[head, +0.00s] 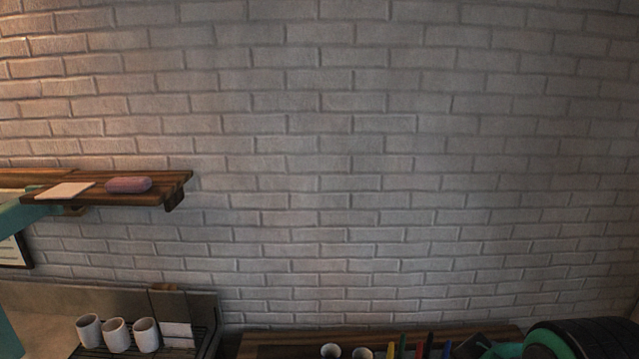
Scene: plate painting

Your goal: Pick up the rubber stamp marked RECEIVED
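I cannot make out a rubber stamp marked RECEIVED in the head view, and no lettering is readable on any object. A rounded mauve object (128,185) lies on the wooden wall shelf (165,193) at the left, beside a flat pale card or sheet (66,190). I cannot tell what the mauve object is. My gripper's fingers do not show.
Several white cups (116,335) stand on a dark rack at the lower left. At the bottom edge, a wooden surface (285,342) holds white cups (331,350) and several coloured upright items (421,347), partly cut off. Teal and black parts fill the lower right corner. The brick wall is bare.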

